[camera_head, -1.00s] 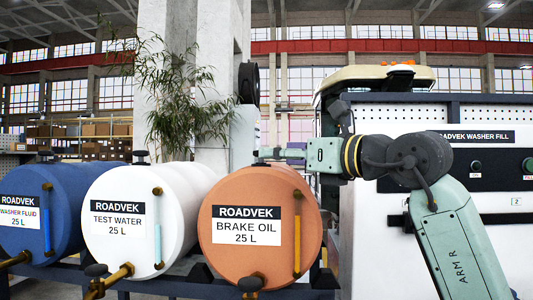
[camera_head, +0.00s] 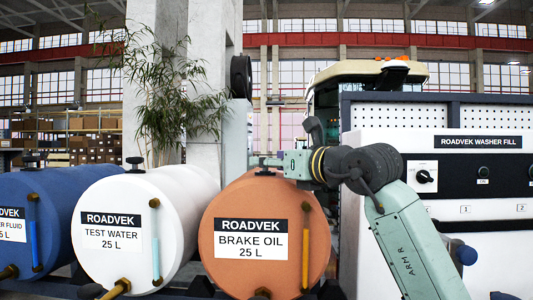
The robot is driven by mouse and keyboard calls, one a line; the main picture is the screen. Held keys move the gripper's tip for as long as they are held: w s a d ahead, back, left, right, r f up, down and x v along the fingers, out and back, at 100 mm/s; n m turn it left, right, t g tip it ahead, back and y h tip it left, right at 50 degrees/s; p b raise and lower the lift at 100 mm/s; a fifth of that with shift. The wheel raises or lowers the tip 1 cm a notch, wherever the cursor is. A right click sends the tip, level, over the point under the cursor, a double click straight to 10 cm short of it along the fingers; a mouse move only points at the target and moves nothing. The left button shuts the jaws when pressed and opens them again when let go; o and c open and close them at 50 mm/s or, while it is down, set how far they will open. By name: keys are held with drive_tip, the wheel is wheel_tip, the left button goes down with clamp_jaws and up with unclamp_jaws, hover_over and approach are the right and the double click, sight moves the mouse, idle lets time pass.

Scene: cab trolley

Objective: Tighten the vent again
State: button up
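Three drums lie on their sides in a row: a blue washer fluid drum (camera_head: 62,200), a white test water drum (camera_head: 185,195) and an orange brake oil drum (camera_head: 225,225). Black vent caps stand on top of the blue drum (camera_head: 32,161) and the white drum (camera_head: 135,162). On the orange drum, a small dark vent part (camera_head: 265,173) shows just under my gripper (camera_head: 256,161). My gripper reaches in from the right, level, with its fingertips at the top of the orange drum. The fingers are too small and edge-on to show their opening or any contact with the vent.
Each drum front has a sight tube and a brass tap low down. A white washer fill panel (camera_head: 450,170) with knobs stands at right behind my arm. A plant (camera_head: 170,95) and a concrete pillar (camera_head: 207,70) stand behind the drums. Air above the drums is mostly clear.

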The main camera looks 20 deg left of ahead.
drive_tip(key=shift+x, duration=1.15)
drive_tip(key=shift+c, duration=0.6)
drive_tip(key=c, duration=1.1)
drive_tip(key=shift+o, duration=0.2)
drive_tip(key=shift+f+m+t+h+b, duration=0.25)
drive_tip(key=shift+m+t+h+b, duration=0.2)
drive_tip(key=shift+t+b, duration=0.35)
drive_tip(key=m+t+h+b, duration=0.1)
drive_tip(key=b, duration=0.2)
drive_tip(key=shift+s+f+h, duration=0.1)
drive_tip(key=shift+s+h, duration=0.05)
drive_tip(key=shift+h, duration=0.1)
drive_tip(key=shift+m+t+h+b, duration=0.85)
drive_tip(key=shift+t+h+b, duration=0.05)
drive_tip(key=shift+b, duration=0.25)
drive_tip(key=shift+r+m+t+h+b, duration=0.3)
drive_tip(key=shift+r+m+h+b, duration=0.05)
drive_tip(key=shift+m+h, duration=0.15)
